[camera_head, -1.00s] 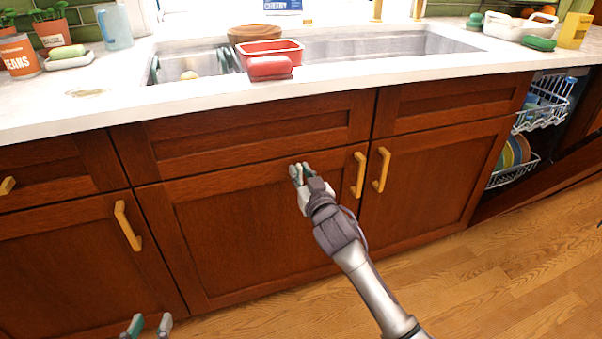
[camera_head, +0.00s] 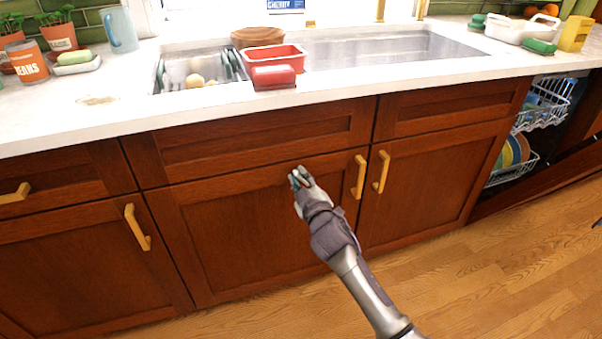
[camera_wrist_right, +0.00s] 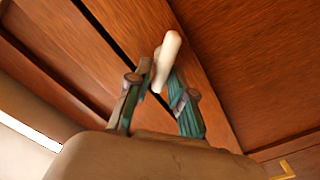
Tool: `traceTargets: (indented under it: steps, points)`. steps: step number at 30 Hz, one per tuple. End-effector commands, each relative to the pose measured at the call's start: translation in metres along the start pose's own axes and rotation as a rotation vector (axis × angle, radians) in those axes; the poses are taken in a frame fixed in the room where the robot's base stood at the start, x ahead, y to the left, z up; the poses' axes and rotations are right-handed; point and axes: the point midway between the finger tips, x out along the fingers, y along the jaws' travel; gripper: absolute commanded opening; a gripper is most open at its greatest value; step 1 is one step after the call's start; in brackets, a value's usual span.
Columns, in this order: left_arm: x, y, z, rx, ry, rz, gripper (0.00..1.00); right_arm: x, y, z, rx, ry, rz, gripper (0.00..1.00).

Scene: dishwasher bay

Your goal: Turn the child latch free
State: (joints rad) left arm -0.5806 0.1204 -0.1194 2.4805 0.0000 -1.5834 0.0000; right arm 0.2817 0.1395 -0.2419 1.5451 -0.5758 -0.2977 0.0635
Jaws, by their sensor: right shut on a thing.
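The child latch (camera_wrist_right: 167,60) is a small pale, rounded bar in the right wrist view. It lies against the cabinet front by the dark gap between two wooden panels. My right gripper (camera_wrist_right: 161,90) is shut on its near end, one greenish finger on each side, and the far end sticks out past the fingertips. In the head view my right gripper (camera_head: 299,178) is at the upper edge of the middle cabinet door (camera_head: 235,235). There the gripper hides the latch. My left gripper is not in view.
Yellow door handles (camera_head: 359,176) stand close to the right of my right gripper. A drawer-like panel (camera_head: 255,142) and the white counter (camera_head: 130,115) are above. A red tub (camera_head: 290,55) sits at the sink edge. The dishwasher (camera_head: 540,110) stands open at the right.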

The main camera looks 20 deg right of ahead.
Motion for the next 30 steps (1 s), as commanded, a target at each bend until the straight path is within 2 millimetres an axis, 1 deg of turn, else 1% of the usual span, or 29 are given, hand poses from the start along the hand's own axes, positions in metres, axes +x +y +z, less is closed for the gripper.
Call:
traceTargets:
  steps: [1,6,18,24,30]
  points:
    - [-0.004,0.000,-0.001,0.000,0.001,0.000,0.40,0.000,-0.001,-0.001,-0.045,-0.001,-0.002,0.00]
    - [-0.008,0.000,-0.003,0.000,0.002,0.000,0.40,0.000,-0.003,0.000,-0.206,-0.001,-0.002,0.00]
    - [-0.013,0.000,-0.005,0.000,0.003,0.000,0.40,0.000,-0.009,0.003,-0.577,0.000,-0.002,0.00]
    - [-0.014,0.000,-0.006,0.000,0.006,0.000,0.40,0.000,-0.010,0.004,-0.724,0.000,-0.002,0.00]
    - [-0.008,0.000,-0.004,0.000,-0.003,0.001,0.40,0.000,-0.011,0.005,-0.825,0.000,-0.001,0.00]
